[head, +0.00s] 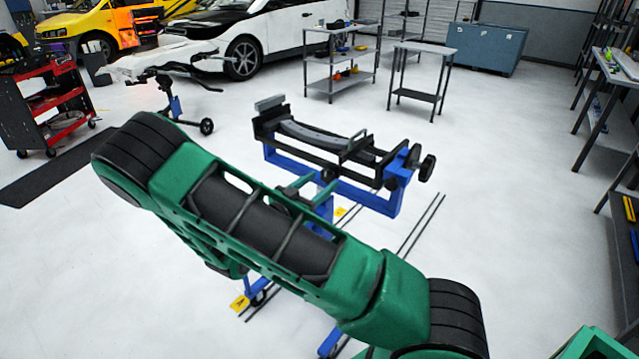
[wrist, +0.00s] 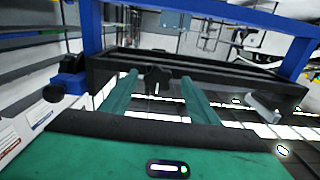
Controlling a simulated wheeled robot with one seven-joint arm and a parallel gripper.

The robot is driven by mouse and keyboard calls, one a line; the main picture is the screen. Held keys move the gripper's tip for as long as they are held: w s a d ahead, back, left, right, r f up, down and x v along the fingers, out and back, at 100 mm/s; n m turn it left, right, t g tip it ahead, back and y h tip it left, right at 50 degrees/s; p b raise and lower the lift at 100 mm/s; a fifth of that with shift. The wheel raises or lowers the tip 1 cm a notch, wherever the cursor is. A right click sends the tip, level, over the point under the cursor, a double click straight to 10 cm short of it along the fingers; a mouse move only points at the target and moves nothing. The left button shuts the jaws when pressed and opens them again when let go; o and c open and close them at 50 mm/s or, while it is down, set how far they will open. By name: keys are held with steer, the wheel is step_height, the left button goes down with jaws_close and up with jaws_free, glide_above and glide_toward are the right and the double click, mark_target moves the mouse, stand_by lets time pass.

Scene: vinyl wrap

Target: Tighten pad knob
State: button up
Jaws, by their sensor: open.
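A blue stand frame (head: 365,193) carries a black clamp with a curved grey piece (head: 318,138) on it. In the wrist view a black lobed knob (wrist: 157,77) sits on the black bar (wrist: 215,70), between my two green fingers near their tips. My gripper (wrist: 162,82) is open, with a gap showing on both sides of the knob; I cannot tell how deep the knob sits between them. In the head view my gripper (head: 308,186) shows at the near side of the frame, its body mostly hidden behind my green arm.
Another black knob (head: 428,168) sticks out at the clamp's right end. A grey table (head: 424,48) and shelf cart (head: 340,64) stand behind, a red tool cart (head: 45,108) at left. The floor right of the stand is clear.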

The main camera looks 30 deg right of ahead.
steer(key=v, duration=0.9)
steer(key=s+d+r+g+y, duration=0.2)
steer(key=s+d+g+y, duration=0.65)
steer(key=s+d, duration=0.5)
steer(key=s+a+r+n+t+y, duration=0.1)
steer(key=s+a+r+n+y, duration=0.2)
steer(key=s, duration=0.6)
steer(key=s+a+r+n+t+y, duration=0.1)
steer(key=s+a+r+n+y, duration=0.2)
steer(key=s, duration=0.6)
steer(key=shift+a+r+n+y, duration=0.15)
steer(key=shift+r+n+y, duration=0.75)
steer(key=shift+r+y, duration=0.5)
steer(key=shift+s, duration=0.1)
